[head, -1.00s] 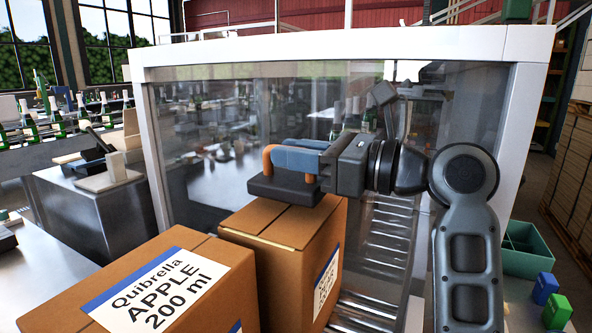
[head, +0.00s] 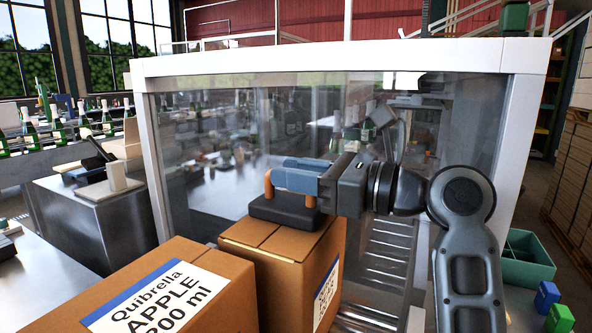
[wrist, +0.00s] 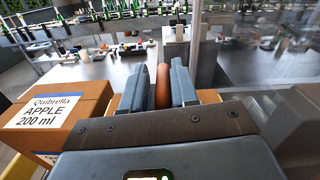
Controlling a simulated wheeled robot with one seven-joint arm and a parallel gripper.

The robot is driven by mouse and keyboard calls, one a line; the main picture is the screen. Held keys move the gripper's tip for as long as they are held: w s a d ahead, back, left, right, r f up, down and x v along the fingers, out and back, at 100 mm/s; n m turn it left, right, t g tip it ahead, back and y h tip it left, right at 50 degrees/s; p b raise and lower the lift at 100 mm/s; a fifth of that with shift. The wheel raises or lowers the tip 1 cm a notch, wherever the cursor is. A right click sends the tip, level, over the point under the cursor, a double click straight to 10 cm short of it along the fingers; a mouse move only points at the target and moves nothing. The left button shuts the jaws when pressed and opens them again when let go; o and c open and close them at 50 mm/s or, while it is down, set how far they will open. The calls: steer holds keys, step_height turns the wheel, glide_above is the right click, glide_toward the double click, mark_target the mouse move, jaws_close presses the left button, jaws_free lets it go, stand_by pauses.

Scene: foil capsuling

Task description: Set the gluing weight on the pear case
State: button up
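The gluing weight, a dark slab (head: 285,212) with an orange handle (head: 268,184), sits on top of the rear cardboard case (head: 290,243), near its far edge. That case has a white and blue label on its right side, too oblique to read. My gripper (head: 290,176) reaches in from the right with its blue fingers on either side of the handle. In the wrist view the orange handle (wrist: 163,88) stands between the fingers, with a gap showing at the left finger, so the gripper looks open. The handle's top bar is mostly hidden in the head view.
A case labelled Quibrella APPLE 200 ml (head: 195,270) stands in front, left of the weighted case. A clear panel in a white frame (head: 330,65) rises behind. A roller conveyor (head: 385,255) runs to the right. A green bin (head: 525,262) and small blocks lie at far right.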

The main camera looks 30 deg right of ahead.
steer(key=o, duration=0.3)
steer(key=shift+r, duration=0.5)
steer(key=b+v, duration=0.1)
steer(key=v, duration=1.1)
steer(key=shift+r, duration=0.1)
